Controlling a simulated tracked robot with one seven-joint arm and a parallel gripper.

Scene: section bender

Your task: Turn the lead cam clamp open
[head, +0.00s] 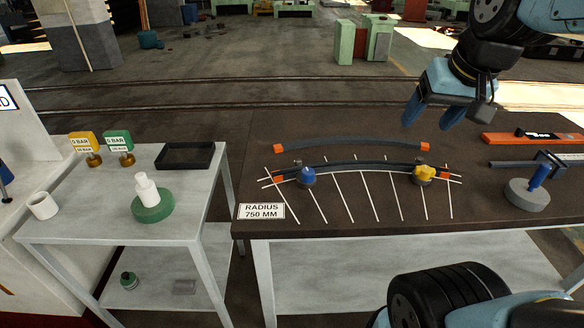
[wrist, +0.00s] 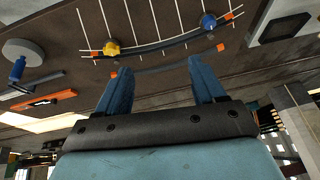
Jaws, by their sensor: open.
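Two clamps sit on a curved dark bar (head: 345,167) on the brown table: a blue-topped clamp (head: 307,176) near its left end and a yellow-topped clamp (head: 423,174) near its right end. I cannot tell from a label which is the lead cam clamp. In the wrist view the yellow clamp (wrist: 111,47) is at left and the blue clamp (wrist: 208,22) at upper right. My gripper (head: 428,118) is open and empty, above the table's far side, beyond the yellow clamp and apart from it. Its blue fingers (wrist: 160,80) show spread in the wrist view.
A second curved bar with orange ends (head: 350,143) lies behind the clamped one. A grey disc with a blue post (head: 527,194), an orange level (head: 530,138) and a caliper-like tool lie at right. A sign reads RADIUS 750 MM (head: 262,211). A grey side table (head: 100,213) stands left.

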